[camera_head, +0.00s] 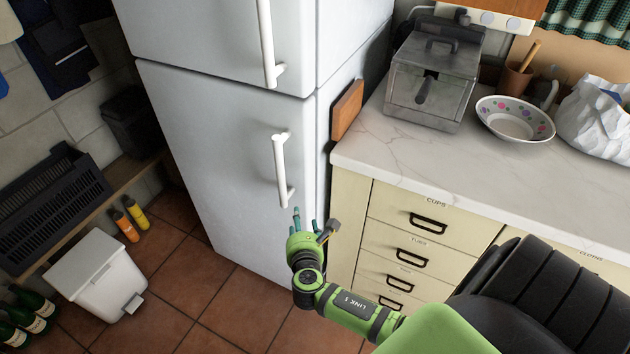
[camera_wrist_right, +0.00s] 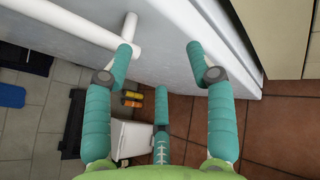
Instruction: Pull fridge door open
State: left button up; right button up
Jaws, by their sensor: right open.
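The white fridge has an upper door (camera_head: 195,35) and a larger lower door (camera_head: 225,140), both shut. A white bar handle (camera_head: 281,172) stands upright on the lower door near its right edge; another handle (camera_head: 266,45) is on the upper door. My right gripper (camera_head: 308,218) is open and empty, just below the lower handle's bottom end. In the right wrist view, the teal fingers (camera_wrist_right: 160,48) are spread towards the white door (camera_wrist_right: 185,25). The end of the handle (camera_wrist_right: 75,22) is beside the left fingertip; I cannot tell whether they touch. My left gripper is out of view.
A cream drawer unit (camera_head: 415,205) with a marble counter (camera_head: 400,150) stands right of the fridge, close to my right gripper. A metal fryer (camera_head: 430,75) and a bowl (camera_head: 515,118) sit on it. A white bin (camera_head: 97,273) and bottles (camera_head: 30,310) stand at left. The tiled floor before the fridge is clear.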

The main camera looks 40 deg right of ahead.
jog(key=shift+m+g+y, duration=0.3)
jog(key=shift+m+g, duration=0.2)
jog(key=shift+m, duration=0.2)
jog(key=shift+s+d+f, duration=0.15)
jog(key=shift+s+f, duration=0.2)
jog(key=shift+f, duration=0.4)
jog(key=shift+s+d+f, duration=0.2)
jog(key=shift+s+f, duration=0.15)
jog(key=shift+f, duration=0.4)
jog(key=shift+s+d+f, duration=0.15)
jog(key=shift+s+f, duration=0.2)
jog(key=shift+f, duration=0.4)
